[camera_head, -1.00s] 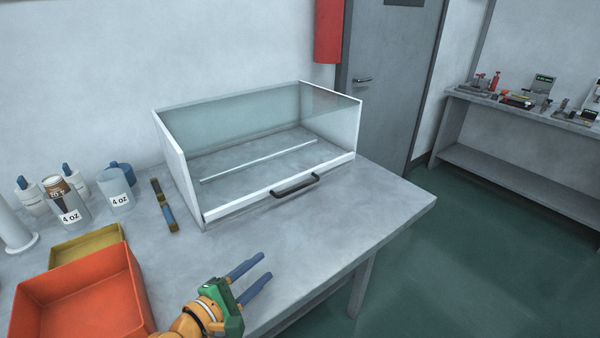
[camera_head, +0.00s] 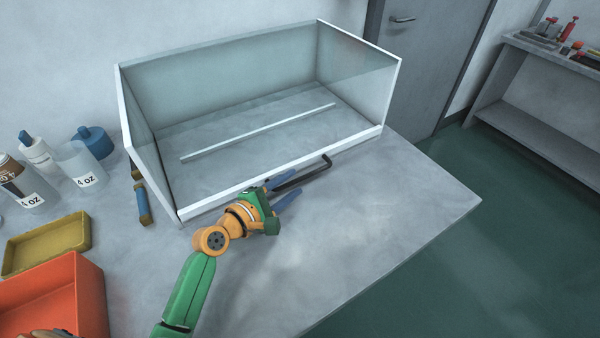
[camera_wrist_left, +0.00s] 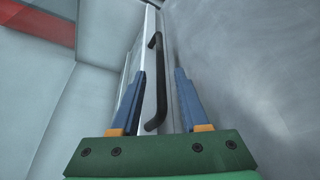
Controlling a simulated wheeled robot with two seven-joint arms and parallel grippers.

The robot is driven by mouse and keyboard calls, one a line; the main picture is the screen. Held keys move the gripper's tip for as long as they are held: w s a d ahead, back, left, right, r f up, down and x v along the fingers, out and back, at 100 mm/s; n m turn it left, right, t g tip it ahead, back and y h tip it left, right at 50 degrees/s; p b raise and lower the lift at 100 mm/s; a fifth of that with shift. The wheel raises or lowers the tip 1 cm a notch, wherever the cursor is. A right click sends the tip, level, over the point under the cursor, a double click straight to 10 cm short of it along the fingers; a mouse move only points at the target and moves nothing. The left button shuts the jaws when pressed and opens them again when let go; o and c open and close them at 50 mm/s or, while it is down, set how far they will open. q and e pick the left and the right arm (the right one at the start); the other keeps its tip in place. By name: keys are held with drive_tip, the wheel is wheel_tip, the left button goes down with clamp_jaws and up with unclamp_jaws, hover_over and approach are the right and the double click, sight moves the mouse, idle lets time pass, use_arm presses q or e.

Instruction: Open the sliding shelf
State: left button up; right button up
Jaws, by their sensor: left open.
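The sliding shelf is a glass-sided case with white edges (camera_head: 122,100), standing on the grey table. Its front is low, with a white front rail (camera_head: 235,188). A dark bar handle (camera_head: 318,170) is on the front rail; in the left wrist view the black handle (camera_wrist_left: 161,90) runs lengthwise. My left gripper (camera_head: 287,189) is open at the left part of the handle. In the left wrist view the handle lies between the two blue fingers of the left gripper (camera_wrist_left: 160,72), with gaps on both sides. My right gripper is not in view.
An orange bin (camera_head: 85,290), a yellow tray (camera_head: 50,243), a 4 OZ cup (camera_head: 82,165) and bottles (camera_head: 38,150) stand on the left. A blue-and-brown item (camera_head: 143,203) lies beside the case. The table (camera_head: 400,215) is clear at the front right.

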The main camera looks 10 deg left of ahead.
sight(294, 182)
use_arm(q)
drive_tip(key=x, duration=0.3)
drive_tip(key=shift+w+d+f, duration=0.15)
drive_tip(key=shift+w+f, duration=0.05)
drive_tip(key=shift+w, duration=0.1)
drive_tip(key=shift+s+r, duration=0.15)
clamp_jaws()
idle(0.9)
